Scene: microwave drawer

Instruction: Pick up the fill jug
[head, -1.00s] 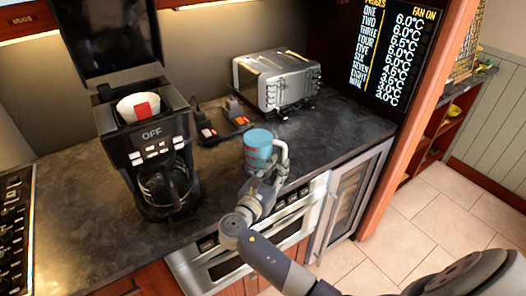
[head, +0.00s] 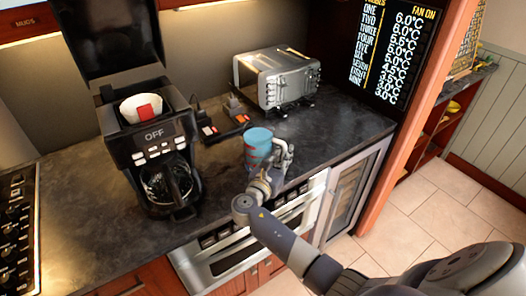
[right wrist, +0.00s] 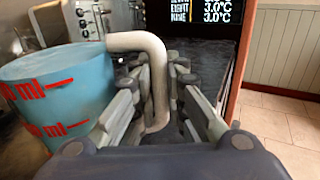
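The fill jug (head: 257,146) is a light blue cup with red marks and a pale handle. It stands upright on the dark counter, right of the coffee maker. In the right wrist view the jug (right wrist: 55,95) fills the left side, with red "ml" marks. Its bent white handle (right wrist: 157,85) comes down between the fingers of my right gripper (right wrist: 158,78). The fingers stand apart on both sides of the handle, with a gap showing on the right side. In the head view my right gripper (head: 277,162) is at the handle. My left gripper is not in view.
The coffee maker (head: 155,140) with its glass carafe stands left of the jug. The counter (head: 335,120) is bare to the jug's right.

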